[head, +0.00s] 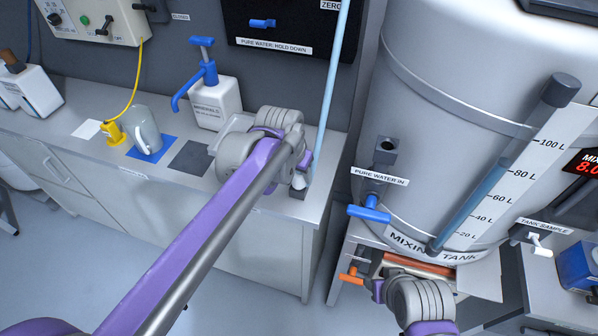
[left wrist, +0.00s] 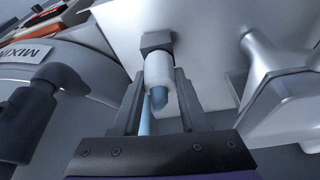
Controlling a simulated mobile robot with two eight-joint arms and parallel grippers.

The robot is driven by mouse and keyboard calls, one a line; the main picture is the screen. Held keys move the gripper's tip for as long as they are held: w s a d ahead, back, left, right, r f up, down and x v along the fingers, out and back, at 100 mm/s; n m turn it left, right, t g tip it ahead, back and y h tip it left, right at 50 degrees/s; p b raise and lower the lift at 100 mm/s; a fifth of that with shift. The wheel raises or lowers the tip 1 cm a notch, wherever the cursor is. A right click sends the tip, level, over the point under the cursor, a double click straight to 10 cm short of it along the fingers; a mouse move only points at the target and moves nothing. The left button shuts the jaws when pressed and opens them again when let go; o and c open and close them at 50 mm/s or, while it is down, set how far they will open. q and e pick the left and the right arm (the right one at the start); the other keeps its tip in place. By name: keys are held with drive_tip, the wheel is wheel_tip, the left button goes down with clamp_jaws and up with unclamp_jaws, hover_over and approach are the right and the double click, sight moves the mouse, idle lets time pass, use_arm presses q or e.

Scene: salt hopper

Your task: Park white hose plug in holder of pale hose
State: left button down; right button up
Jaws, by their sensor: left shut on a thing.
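My left gripper (head: 301,178) is at the right end of the bench, shut on the white hose plug (head: 298,184). In the left wrist view the plug (left wrist: 160,70) sits between the two fingers, with its blue hose end towards the camera. The plug's far end meets a dark square holder (left wrist: 157,42); how deep it sits inside I cannot tell. The holder (head: 297,193) also shows at the bench edge in the head view. The pale hose (head: 334,85) runs up from there. My right gripper (head: 377,287) is low under the mixing tank; its fingers are too hidden to judge.
The mixing tank (head: 420,110) stands at right, with a dark water inlet (head: 386,148) and a blue-handled valve (head: 370,212). An orange handle (head: 350,277) is near my right gripper.

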sight(298, 174)
use_arm(q)
drive_tip(key=shift+f, duration=0.35)
use_arm(e)
drive_tip(key=shift+f, duration=0.25)
use_arm(q)
unclamp_jaws()
drive_tip(key=shift+r, duration=0.15)
use_arm(e)
drive_tip(key=shift+r, duration=0.15)
use_arm(q)
drive_tip(key=shift+p+v, duration=1.65)
drive_tip(key=shift+v, duration=1.25)
use_arm(e)
drive_tip(key=r, duration=0.2)
drive_tip(key=w+r, duration=0.1)
drive_tip(key=r, duration=0.1)
drive_tip(key=shift+w+r, duration=0.1)
use_arm(q)
drive_tip(key=v, duration=1)
drive_tip(key=shift+s+r, duration=0.15)
drive_tip(key=shift+r, duration=0.25)
use_arm(e)
drive_tip(key=shift+w+r, duration=0.1)
drive_tip(key=shift+r, duration=0.3)
